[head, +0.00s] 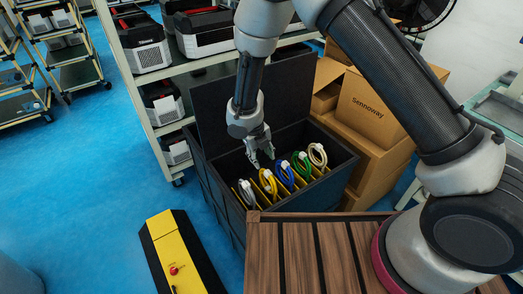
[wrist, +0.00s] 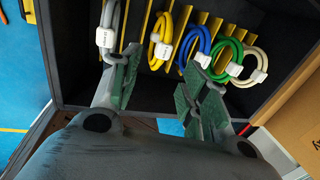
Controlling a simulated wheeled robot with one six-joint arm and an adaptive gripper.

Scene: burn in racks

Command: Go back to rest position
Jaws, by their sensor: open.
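My gripper (head: 261,154) hangs over the open black bin (head: 229,166) in the head view. In the wrist view my gripper (wrist: 158,98) shows its two green-padded fingers spread apart, with nothing between them. Below it, coiled cables stand in yellow dividers inside the bin: a grey one (head: 247,192), a yellow one (head: 268,182), a blue one (head: 285,176), a green one (head: 302,165) and a cream one (head: 317,155). Each has a white tag. The left finger partly overlaps the grey cable in the wrist view; I cannot tell whether they touch.
Cardboard boxes (head: 375,110) stand right of the bin. A wooden slatted top (head: 305,255) is in front. A shelf rack (head: 160,85) with devices stands behind the bin. A yellow and black floor unit (head: 175,254) with a red button lies left. Blue floor (head: 80,170) is open further left.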

